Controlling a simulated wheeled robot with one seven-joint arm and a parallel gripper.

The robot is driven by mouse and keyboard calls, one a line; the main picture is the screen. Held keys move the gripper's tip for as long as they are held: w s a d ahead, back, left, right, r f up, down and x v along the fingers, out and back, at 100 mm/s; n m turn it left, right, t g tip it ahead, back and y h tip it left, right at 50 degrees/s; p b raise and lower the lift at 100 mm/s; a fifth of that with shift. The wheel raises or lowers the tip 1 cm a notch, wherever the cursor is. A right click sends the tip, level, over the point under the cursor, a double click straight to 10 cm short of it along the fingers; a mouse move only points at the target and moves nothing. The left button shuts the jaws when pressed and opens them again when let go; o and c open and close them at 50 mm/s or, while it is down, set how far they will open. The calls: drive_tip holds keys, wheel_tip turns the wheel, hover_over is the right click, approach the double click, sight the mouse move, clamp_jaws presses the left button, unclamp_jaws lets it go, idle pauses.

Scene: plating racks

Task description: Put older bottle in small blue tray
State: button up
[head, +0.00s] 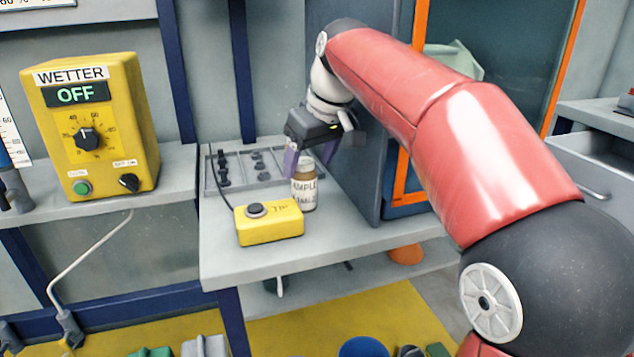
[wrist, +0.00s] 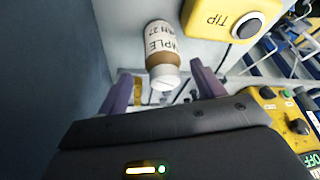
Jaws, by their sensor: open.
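A brown bottle (head: 304,190) with a white "SAMPLE" label stands on the grey bench behind and beside the yellow TIP box. In the wrist view the bottle (wrist: 161,55) shows its pale cap toward my gripper, between the lines of the two fingers. My gripper (head: 308,165) is open at the bottle's top, with its purple fingers (wrist: 158,88) apart on either side. I cannot tell whether the fingers touch it. The label's date is too small to read surely. No small blue tray is clearly identifiable; a blue round object (head: 363,347) shows at the bottom edge of the head view.
The yellow TIP box (head: 270,225) with a black button stands just in front of the bottle. A grey rack (head: 240,168) lies behind it. A yellow WETTER box (head: 95,125) reading OFF stands left. A dark cabinet wall stands right of the bottle.

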sight(302, 178)
drive_tip(key=x, duration=0.5)
drive_tip(key=shift+a+f, duration=0.25)
drive_tip(key=shift+r, duration=0.1)
drive_tip(key=c, duration=1.2)
